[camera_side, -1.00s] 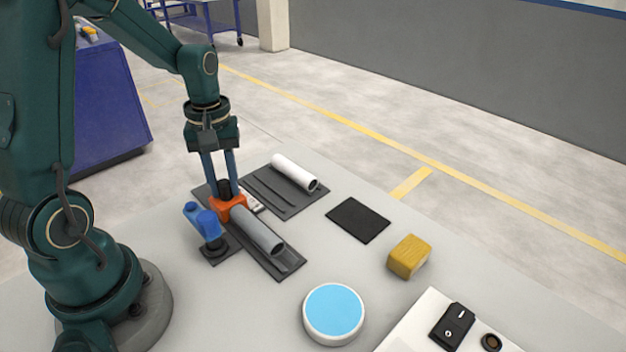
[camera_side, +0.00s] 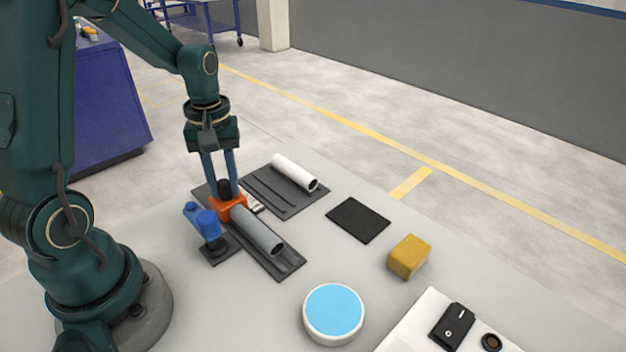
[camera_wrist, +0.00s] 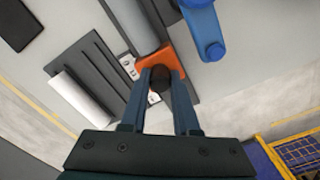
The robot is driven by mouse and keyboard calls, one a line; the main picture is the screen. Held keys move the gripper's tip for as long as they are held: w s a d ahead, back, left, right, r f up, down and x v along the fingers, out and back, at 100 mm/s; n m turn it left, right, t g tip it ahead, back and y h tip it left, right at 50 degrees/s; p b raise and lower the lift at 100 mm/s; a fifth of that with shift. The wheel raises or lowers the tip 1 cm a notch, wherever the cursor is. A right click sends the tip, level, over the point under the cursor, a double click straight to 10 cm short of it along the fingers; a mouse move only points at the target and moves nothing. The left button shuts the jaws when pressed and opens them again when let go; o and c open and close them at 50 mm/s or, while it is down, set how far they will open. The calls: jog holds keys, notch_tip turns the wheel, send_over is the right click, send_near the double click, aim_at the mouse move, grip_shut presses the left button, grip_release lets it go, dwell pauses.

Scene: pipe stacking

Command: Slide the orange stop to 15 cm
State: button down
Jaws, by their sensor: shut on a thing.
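The orange stop (camera_side: 226,207) sits on the dark rail base (camera_side: 287,262), at the rear end of a grey pipe (camera_side: 257,230). It also shows in the wrist view (camera_wrist: 155,62). My gripper (camera_side: 226,188) points down with its two blue fingers around the black knob on top of the stop. In the wrist view the fingers (camera_wrist: 161,75) close on that dark knob (camera_wrist: 162,78). A white scale strip (camera_side: 254,204) lies beside the stop; its markings are too small to read, and the stop and fingers partly cover it.
A blue clamp (camera_side: 203,221) stands close to the left of the rail. A white pipe (camera_side: 294,172) lies on a grooved dark tray (camera_side: 290,207) to the right. A black pad (camera_side: 357,220), a yellow block (camera_side: 408,257) and a blue-topped round dish (camera_side: 333,312) stand farther right.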

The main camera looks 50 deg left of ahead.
jog(key=shift+a, duration=0.1)
jog(key=a, duration=0.6)
jog(key=shift+a, duration=0.25)
jog(key=c, duration=0.8)
grip_release()
jog(key=shift+o, duration=0.7)
jog(key=shift+d, duration=0.1)
notch_tip(320, 180, up, 5)
jog(key=shift+r, duration=0.1)
